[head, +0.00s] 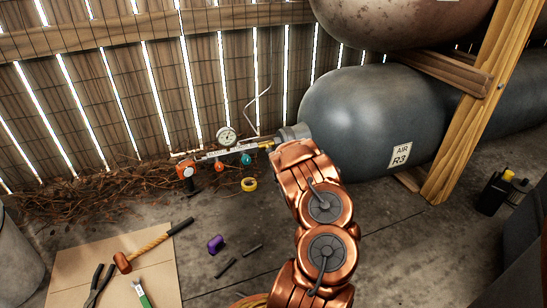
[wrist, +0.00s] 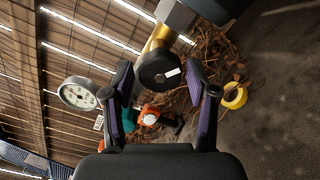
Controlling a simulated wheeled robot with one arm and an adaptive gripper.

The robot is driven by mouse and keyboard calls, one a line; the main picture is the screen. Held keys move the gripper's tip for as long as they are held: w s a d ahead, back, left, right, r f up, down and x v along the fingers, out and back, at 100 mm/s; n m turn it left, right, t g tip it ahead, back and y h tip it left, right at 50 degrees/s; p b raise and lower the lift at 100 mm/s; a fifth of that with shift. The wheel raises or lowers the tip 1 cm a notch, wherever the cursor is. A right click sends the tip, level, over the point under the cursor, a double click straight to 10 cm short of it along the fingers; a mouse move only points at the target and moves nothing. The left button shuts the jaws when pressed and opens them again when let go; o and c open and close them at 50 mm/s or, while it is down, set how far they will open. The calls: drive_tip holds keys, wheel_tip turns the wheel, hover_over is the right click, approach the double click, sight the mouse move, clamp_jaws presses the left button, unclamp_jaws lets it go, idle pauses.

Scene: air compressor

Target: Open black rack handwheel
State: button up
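The black handwheel (wrist: 158,70) is a round black knob with a small white mark, on a brass stem (wrist: 160,37), in the upper middle of the wrist view. My gripper (wrist: 160,78) is open, with one dark, purple-padded finger on each side of the handwheel. Gaps show between the fingers and its rim, so I see no contact. In the head view my copper arm reaches toward the grey tank's end fitting, and it hides the black handwheel and my fingers.
The grey tank (head: 365,115) lies right of the fitting. A pressure gauge (head: 227,135), a teal handwheel (head: 246,159) and an orange handwheel (head: 185,171) sit along the pipe to the left. A yellow ring (head: 249,184) and a purple object (head: 215,244) lie on the floor.

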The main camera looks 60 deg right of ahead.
drive_tip(key=shift+o, duration=0.3)
drive_tip(key=shift+s+a, duration=0.1)
drive_tip(key=shift+s, duration=0.05)
drive_tip(key=shift+v, duration=2.8)
drive_tip(key=shift+s+a, duration=0.1)
drive_tip(key=shift+s, duration=0.05)
drive_tip(key=v, duration=0.7)
drive_tip(key=shift+s, duration=0.1)
